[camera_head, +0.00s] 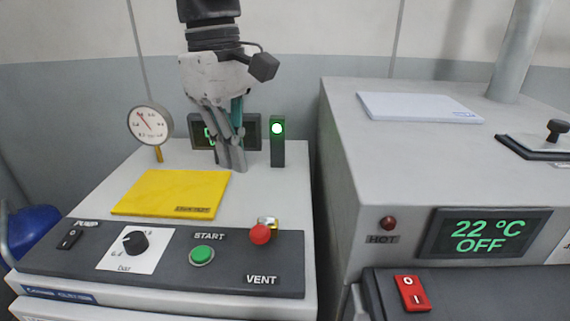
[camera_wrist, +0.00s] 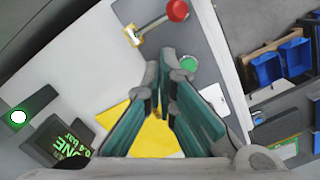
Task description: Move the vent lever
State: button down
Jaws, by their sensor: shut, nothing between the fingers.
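The vent lever has a red ball knob (camera_head: 260,234) and a brass fitting (camera_head: 268,221), at the right end of the dark front panel above the word VENT. In the wrist view its red knob (camera_wrist: 177,10) and shaft are at the top, clear of my fingers. My gripper (camera_head: 232,168) points down over the back of the white machine top, behind the lever and to its left. Its fingers (camera_wrist: 172,68) are shut with nothing between them, and they do not touch the lever.
A yellow mat (camera_head: 172,192) lies on the machine top. A pressure gauge (camera_head: 150,125), a display reading DONE, 0.4 bar (camera_wrist: 62,143) and a lit green lamp (camera_head: 277,128) stand at the back. A taller grey oven (camera_head: 350,165) stands to the right.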

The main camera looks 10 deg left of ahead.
jog(key=shift+w+a+r, duration=0.1)
jog(key=shift+a+r, duration=0.05)
jog(key=shift+r, duration=1.2)
jog(key=shift+w+a+r, duration=0.1)
jog(key=shift+r, duration=1.25)
jog(key=shift+s, duration=0.1)
